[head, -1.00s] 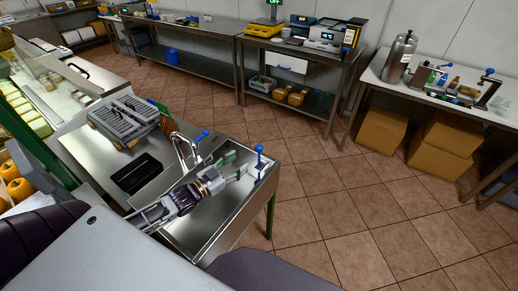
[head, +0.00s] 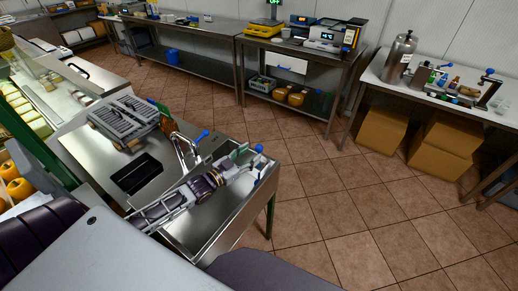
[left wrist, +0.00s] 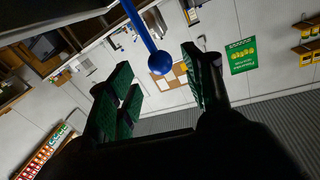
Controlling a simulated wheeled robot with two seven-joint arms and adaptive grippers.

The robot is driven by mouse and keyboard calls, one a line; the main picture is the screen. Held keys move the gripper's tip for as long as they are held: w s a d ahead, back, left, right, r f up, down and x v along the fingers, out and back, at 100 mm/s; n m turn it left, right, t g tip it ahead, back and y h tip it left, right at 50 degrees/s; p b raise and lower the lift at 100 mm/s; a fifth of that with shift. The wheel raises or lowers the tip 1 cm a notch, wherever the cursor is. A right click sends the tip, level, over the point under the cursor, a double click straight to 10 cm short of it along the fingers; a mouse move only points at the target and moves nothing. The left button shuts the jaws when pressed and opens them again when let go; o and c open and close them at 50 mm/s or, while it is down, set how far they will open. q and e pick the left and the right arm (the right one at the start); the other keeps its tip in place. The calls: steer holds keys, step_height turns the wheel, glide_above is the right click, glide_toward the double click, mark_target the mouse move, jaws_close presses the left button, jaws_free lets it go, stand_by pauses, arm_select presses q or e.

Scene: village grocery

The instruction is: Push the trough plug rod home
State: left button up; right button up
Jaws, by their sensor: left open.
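The trough plug rod shows its blue ball knob (head: 259,148) at the far right corner of the steel trough (head: 205,248). In the left wrist view the rod is a blue stem ending in a round blue ball (left wrist: 160,63), between the two green-padded fingers. My left gripper (head: 246,162) reaches over the trough, its fingers beside the knob in the head view. It is open, with a gap on both sides of the ball in the wrist view. The rod's lower end is hidden behind the gripper. My right gripper is not in view.
A tap with a blue lever (head: 202,135) stands at the trough's back edge. The tiled floor (head: 340,200) right of the trough is clear.

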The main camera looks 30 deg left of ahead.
mark_target(256, 150)
arm_select(q)
steer(key=shift+x, duration=2.15)
steer(key=shift+w+d, duration=0.15)
steer(key=shift+w, duration=0.3)
steer(key=c, duration=1.1)
jaws_close()
steer(key=shift+f, duration=0.6)
step_height(256, 150, down, 3)
steer(key=shift+r+b, duration=0.1)
steer(key=shift+b, duration=0.65)
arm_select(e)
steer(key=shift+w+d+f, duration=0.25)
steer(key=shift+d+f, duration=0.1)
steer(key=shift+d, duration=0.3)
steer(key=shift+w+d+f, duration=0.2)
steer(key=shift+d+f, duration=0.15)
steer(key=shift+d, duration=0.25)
